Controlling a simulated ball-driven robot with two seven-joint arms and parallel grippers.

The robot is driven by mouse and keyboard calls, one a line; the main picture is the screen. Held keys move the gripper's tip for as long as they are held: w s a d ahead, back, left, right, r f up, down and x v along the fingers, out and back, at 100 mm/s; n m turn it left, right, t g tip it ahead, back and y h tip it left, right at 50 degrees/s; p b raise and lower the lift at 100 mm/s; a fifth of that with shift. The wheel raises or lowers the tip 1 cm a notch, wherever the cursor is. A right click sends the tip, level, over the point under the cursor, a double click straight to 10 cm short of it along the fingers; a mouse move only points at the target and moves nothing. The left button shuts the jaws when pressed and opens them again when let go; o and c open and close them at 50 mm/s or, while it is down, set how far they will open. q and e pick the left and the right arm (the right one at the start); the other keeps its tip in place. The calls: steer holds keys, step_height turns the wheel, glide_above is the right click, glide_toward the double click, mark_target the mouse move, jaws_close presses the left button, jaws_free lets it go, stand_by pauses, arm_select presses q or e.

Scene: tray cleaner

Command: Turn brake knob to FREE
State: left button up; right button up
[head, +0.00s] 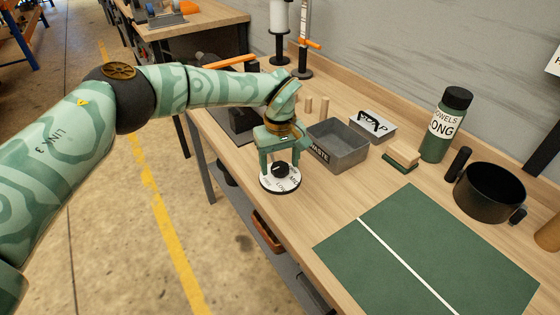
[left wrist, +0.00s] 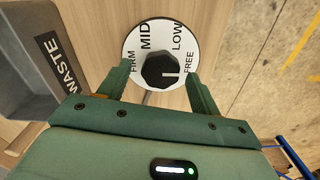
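The brake knob (head: 280,170) is a black faceted knob on a round white dial (head: 268,186) near the table's left edge. In the left wrist view, the dial (left wrist: 136,48) reads FIRM, MID, LOW and FREE. The white pointer line on the knob (left wrist: 160,70) points right, at about the FREE label. My left gripper (head: 281,164) is over the dial, pointing down. Its fingers (left wrist: 159,80) are open, one on each side of the knob, with a visible gap to it. My right gripper is not in view.
A grey WASTE bin (head: 340,146) stands right beside the left gripper, with a SOAP box (head: 373,125) behind it. A brush (head: 402,157), a green towel canister (head: 445,125) and a black pot (head: 488,190) are further right. A green mat (head: 400,245) lies at the front.

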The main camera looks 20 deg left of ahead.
mark_target(280, 166)
arm_select(q)
step_height(280, 166, up, 16)
steer(key=p, duration=0.4)
steer(key=shift+r, duration=0.15)
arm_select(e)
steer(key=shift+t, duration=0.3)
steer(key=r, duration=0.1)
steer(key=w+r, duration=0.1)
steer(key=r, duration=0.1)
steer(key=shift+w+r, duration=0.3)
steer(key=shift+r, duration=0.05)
arm_select(q)
steer(key=shift+s, duration=0.1)
